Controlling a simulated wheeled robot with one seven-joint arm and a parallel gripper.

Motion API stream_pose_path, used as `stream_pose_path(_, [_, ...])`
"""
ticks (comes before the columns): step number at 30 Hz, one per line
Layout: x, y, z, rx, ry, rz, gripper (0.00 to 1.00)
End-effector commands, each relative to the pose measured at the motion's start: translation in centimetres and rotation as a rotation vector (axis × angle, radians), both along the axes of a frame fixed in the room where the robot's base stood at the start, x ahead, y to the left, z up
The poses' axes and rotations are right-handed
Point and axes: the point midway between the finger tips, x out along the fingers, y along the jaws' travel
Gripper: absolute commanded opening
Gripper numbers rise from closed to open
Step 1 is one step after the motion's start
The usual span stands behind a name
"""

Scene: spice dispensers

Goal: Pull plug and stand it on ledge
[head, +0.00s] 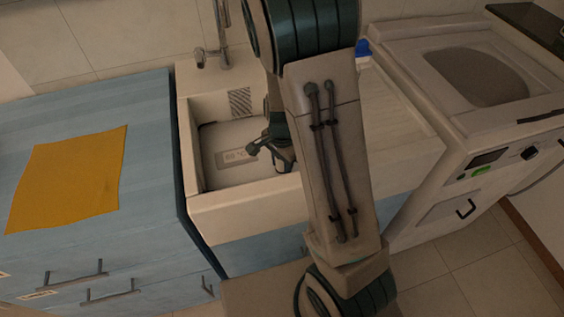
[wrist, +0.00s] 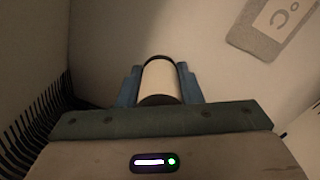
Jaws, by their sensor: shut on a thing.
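My gripper (wrist: 159,84) is shut on a short, pale cylinder with a dark rim, which I take to be the plug (wrist: 160,80). Its blue-grey fingers press on both sides of it in the wrist view. In the head view my gripper reaches down into the cream sink (head: 240,203), near its right side. The plug cannot be made out there, as the gripper and arm cover that spot. I cannot tell whether the plug touches the sink floor. The sink has a wide, bare front rim; which edge is the ledge is unclear.
A grey plate with a light label (head: 237,156) lies on the sink floor. A tap (head: 213,52) stands behind. A blue cabinet with an orange cloth (head: 70,178) is at left. A white machine (head: 470,150) stands at right. My arm hides the sink's right part.

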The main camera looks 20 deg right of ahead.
Motion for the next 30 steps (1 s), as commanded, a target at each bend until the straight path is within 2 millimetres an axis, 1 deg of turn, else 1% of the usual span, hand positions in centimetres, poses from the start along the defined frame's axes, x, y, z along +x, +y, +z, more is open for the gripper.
stream_pose_path(5, [0.0,0.0,0.6,0.000,0.000,0.000,0.12])
stream_pose_path(21, [0.0,0.0,3.9,0.000,-0.001,0.000,0.12])
stream_pose_path(30, [0.0,0.0,4.0,0.000,0.000,0.000,0.12])
